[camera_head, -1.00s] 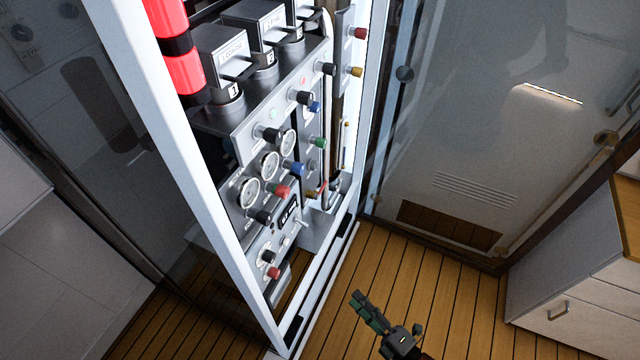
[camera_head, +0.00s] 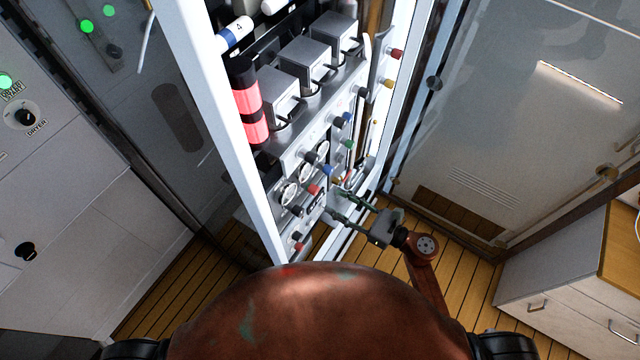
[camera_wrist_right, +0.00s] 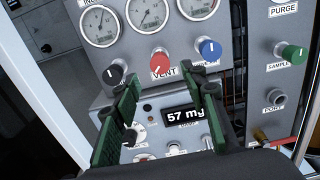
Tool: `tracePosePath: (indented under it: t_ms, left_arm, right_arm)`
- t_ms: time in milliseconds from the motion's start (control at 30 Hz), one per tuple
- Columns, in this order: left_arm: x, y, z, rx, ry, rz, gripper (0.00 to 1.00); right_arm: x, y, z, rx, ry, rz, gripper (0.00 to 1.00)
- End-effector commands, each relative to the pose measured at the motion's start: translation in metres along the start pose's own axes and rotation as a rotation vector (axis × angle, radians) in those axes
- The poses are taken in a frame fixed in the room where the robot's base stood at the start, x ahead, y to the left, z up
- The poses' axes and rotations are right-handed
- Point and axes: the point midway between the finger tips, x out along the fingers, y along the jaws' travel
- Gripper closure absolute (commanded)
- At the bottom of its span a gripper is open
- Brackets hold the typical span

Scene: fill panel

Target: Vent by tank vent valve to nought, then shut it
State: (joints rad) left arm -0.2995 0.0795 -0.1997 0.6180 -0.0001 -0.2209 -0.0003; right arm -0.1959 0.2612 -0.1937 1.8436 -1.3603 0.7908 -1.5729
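A red knob labelled VENT (camera_wrist_right: 160,62) sits on the grey panel below the middle of three round gauges (camera_wrist_right: 147,12). In the head view the red knob (camera_head: 313,189) shows just left of my right gripper (camera_head: 334,202). In the right wrist view the right gripper (camera_wrist_right: 165,82) has its green fingers spread apart, with nothing between them. The red knob appears beyond and between the fingertips, apart from them. The gauge needles are too small to read surely. My left gripper is not in view.
A black knob (camera_wrist_right: 113,75) and a blue knob (camera_wrist_right: 208,50) flank the red one. Below is a display reading 57 (camera_wrist_right: 185,117), partly covered by a finger. A green SAMPLE knob (camera_wrist_right: 291,53) is at right. The white cabinet frame (camera_head: 215,110) stands left of the panel.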

Motion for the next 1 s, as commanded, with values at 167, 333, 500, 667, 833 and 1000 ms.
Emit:
tracePosePath:
  t_ms: [167, 333, 500, 667, 833, 1000]
  left_arm:
    - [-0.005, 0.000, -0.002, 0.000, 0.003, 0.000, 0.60]
    - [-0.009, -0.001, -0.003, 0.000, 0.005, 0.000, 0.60]
    - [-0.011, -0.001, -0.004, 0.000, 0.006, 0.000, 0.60]
    - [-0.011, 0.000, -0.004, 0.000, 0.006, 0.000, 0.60]
    - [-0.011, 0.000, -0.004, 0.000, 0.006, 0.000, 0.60]
    - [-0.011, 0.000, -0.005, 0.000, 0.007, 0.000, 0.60]
  right_arm:
    - [0.029, 0.000, 0.002, 0.004, -0.004, 0.001, 0.60]
    - [0.054, 0.000, 0.002, 0.005, -0.004, 0.000, 0.60]
    - [0.067, 0.000, 0.000, 0.005, -0.002, -0.001, 0.60]
    - [0.069, -0.001, 0.000, 0.005, -0.002, -0.003, 0.60]
    - [0.068, -0.001, 0.000, 0.005, -0.002, -0.003, 0.62]
    - [0.068, -0.001, 0.000, 0.005, -0.002, -0.003, 0.73]
